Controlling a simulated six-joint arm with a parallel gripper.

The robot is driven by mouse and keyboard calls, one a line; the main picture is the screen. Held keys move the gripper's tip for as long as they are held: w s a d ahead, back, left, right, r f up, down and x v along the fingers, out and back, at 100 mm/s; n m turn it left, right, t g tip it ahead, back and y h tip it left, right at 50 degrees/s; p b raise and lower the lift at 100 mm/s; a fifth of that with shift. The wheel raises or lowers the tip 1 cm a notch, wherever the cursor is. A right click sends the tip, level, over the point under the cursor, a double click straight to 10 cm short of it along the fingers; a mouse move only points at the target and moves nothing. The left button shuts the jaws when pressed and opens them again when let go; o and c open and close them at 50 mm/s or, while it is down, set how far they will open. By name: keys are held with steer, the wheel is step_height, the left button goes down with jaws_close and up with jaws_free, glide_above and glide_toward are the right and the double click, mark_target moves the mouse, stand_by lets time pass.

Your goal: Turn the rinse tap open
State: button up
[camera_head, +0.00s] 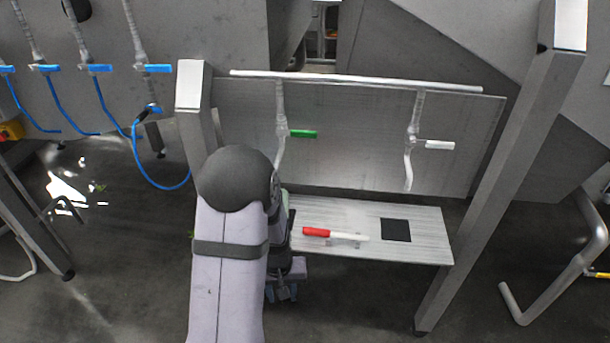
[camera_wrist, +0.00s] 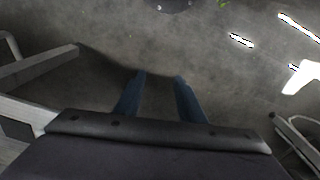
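Two taps hang on the grey panel in the head view. The left tap has a green lever (camera_head: 303,134) that lies level, pointing right from its pipe (camera_head: 281,125). The right tap has a white lever (camera_head: 440,145), also level and pointing right from its pipe (camera_head: 414,115). I cannot tell from their looks which is the rinse tap. My gripper (camera_head: 284,291) hangs low beside the shelf's left end, partly hidden by my arm and well away from both levers. In the wrist view my gripper (camera_wrist: 157,82) points at the floor, its two blue fingers apart with nothing between them.
A shelf (camera_head: 345,214) below the taps carries a red and white marker-like stick (camera_head: 333,234) and a black square (camera_head: 396,230). Metal posts (camera_head: 190,100) stand on both sides. Blue-handled taps (camera_head: 153,68) with blue hoses are at upper left. Space before the panel looks clear.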

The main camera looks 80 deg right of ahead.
steer(key=s+d+n+h, duration=0.2)
steer(key=d+h, duration=0.2)
steer(key=d, duration=0.6)
steer(key=n+h, duration=1.3)
steer(key=n, duration=0.1)
glide_toward(305, 135)
steer(key=d, duration=0.3)
steer(key=shift+d+f, duration=0.15)
steer(key=shift+d, duration=0.05)
steer(key=shift+d, duration=0.15)
steer(key=shift+d+p, duration=1.5)
steer(key=shift+d, duration=0.75)
steer(key=shift+d+p, duration=0.55)
steer(key=shift+d, duration=0.7)
